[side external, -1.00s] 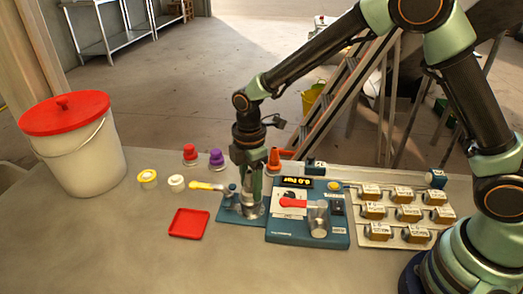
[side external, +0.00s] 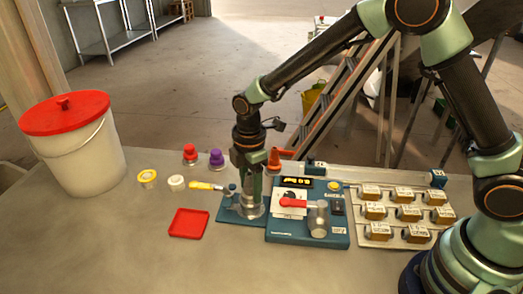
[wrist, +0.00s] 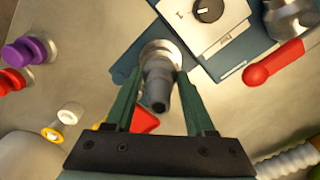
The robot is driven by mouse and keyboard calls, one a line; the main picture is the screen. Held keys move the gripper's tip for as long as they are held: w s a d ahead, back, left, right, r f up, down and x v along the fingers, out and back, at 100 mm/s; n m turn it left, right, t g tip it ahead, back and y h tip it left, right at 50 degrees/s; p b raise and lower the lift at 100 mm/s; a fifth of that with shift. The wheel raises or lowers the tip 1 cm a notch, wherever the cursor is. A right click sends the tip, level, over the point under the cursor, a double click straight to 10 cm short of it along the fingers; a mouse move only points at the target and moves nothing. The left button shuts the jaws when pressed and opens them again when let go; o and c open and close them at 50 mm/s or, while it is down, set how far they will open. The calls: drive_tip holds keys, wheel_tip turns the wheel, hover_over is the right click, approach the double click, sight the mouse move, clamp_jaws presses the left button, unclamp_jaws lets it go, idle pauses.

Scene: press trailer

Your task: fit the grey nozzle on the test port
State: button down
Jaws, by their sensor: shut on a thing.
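My gripper (side external: 250,198) points straight down over the blue plate at the left of the test unit. In the wrist view, my gripper (wrist: 160,92) has its two green fingers on either side of the grey nozzle (wrist: 159,88) and is shut on it. The nozzle stands in line with the round silver test port (wrist: 160,50), which shows just beyond it. In the side view, the port (side external: 251,211) shows below the fingertips. The fingers mostly hide the nozzle there, and I cannot tell whether it is fully seated.
The blue test unit (side external: 283,231) with a red lever (side external: 292,203) stands close right of my gripper. The front of the table is clear.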

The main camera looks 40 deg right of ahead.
drive_tip(key=shift+f, duration=0.25)
drive_tip(key=c, duration=0.5)
unclamp_jaws()
drive_tip(key=shift+r, duration=5.5)
drive_tip(key=shift+r, duration=4.5)
